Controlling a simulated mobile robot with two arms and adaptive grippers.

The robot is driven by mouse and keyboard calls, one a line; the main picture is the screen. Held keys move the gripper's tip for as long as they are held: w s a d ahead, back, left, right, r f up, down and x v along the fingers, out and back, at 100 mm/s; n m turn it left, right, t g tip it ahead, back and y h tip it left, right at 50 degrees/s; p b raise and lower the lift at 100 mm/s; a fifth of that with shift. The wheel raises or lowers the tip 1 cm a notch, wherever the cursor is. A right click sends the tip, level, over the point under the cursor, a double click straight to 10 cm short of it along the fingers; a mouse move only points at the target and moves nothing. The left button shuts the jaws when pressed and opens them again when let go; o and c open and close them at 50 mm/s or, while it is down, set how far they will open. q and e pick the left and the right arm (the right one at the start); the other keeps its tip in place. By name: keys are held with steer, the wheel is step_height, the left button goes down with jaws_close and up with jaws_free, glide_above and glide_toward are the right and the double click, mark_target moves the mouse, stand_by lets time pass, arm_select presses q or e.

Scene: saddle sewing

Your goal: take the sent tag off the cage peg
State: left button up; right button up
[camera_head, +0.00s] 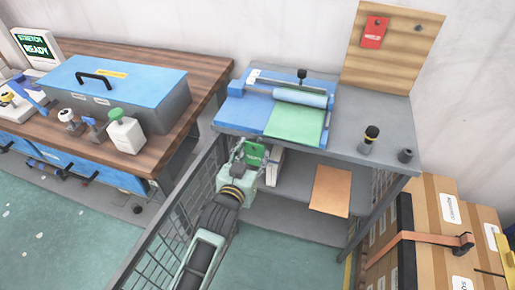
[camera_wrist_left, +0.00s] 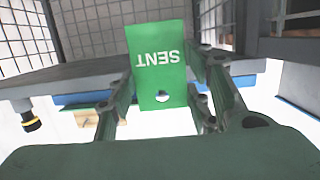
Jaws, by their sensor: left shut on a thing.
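The green sent tag (camera_head: 256,154) is at my left gripper (camera_head: 249,160), beside the front left of the grey workbench. In the left wrist view the tag (camera_wrist_left: 158,45) hangs between the fingers of the left gripper (camera_wrist_left: 160,85), its word SENT upside down and a hole near its lower edge. The left gripper is shut on the tag. The cage peg cannot be made out in either view, so I cannot tell whether the tag touches it. My right gripper is not in view.
The wire mesh cage wall (camera_head: 190,195) runs beside my left arm. The grey bench (camera_head: 350,125) carries a blue and green press (camera_head: 290,105). A red tag (camera_head: 374,32) hangs on a wooden board (camera_head: 395,50). Cardboard boxes (camera_head: 440,195) stand at right.

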arm_select(q)
steer(key=shift+s+a, duration=0.1)
steer(key=shift+s, duration=0.1)
steer(key=f+p+v, duration=0.1)
steer(key=p+v, duration=0.2)
steer(key=v, duration=0.3)
steer(key=shift+s+p, duration=0.2)
steer(key=shift+p, duration=0.2)
stand_by(0.6)
